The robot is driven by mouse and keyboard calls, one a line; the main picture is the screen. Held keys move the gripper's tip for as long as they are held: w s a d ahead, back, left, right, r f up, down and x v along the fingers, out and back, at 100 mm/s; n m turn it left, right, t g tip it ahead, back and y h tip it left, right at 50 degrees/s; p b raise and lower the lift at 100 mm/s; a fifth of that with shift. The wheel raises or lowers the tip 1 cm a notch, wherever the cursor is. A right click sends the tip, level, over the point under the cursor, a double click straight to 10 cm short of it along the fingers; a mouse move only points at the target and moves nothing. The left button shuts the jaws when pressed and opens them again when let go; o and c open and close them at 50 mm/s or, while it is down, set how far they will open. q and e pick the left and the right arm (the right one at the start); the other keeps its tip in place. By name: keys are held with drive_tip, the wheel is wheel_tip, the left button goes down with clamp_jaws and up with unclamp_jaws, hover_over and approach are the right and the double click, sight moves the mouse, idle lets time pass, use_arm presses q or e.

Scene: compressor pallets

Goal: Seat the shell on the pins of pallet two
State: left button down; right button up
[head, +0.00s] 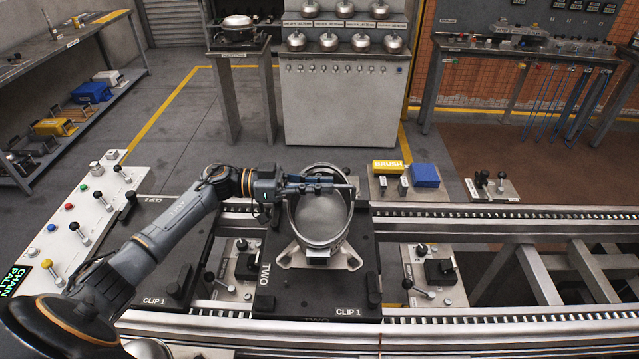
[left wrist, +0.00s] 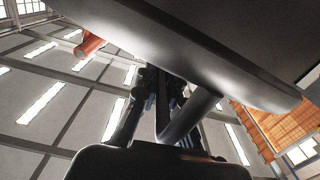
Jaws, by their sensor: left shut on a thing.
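The shell (head: 321,218) is a round, open, grey metal bowl above pallet two (head: 290,297), a dark plate marked TWO and CLIP 1. Pale metal feet (head: 289,257) spread out under it on the plate. My left gripper (head: 322,184) is shut on the shell at its far upper rim, with the arm coming in from the left. In the left wrist view, a large grey metal surface (left wrist: 190,40), apparently the shell, hangs across the top beside the dark fingers. The pins are hidden beneath the shell, so I cannot tell whether it touches them. My right gripper is not in view.
Roller rails (head: 480,212) run along both sides of the pallet. A lever block (head: 436,275) stands to its right. A yellow brush box (head: 388,167) and a blue block (head: 425,175) lie behind right. A control panel (head: 75,222) is at left.

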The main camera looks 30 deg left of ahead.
sight(319, 220)
use_arm(q)
drive_tip(key=shift+w+r+n+p, duration=0.1)
drive_tip(key=shift+r+n+p, duration=0.2)
drive_tip(key=shift+r+p, duration=0.4)
drive_tip(key=shift+f+n+p, duration=0.1)
drive_tip(key=shift+n+p, duration=0.2)
drive_tip(key=shift+p, duration=0.5)
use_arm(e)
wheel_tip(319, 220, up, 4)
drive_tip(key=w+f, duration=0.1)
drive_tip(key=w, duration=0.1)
use_arm(q)
wheel_tip(319, 220, down, 4)
drive_tip(key=shift+a+r+b, duration=0.1)
drive_tip(key=shift+b, duration=1.15)
drive_tip(key=shift+f+b, duration=0.65)
drive_tip(key=shift+f, duration=0.5)
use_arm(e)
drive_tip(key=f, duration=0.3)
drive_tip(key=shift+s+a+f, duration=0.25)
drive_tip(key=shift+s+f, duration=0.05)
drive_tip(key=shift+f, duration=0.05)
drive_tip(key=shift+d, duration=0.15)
use_arm(q)
drive_tip(key=shift+p, duration=0.3)
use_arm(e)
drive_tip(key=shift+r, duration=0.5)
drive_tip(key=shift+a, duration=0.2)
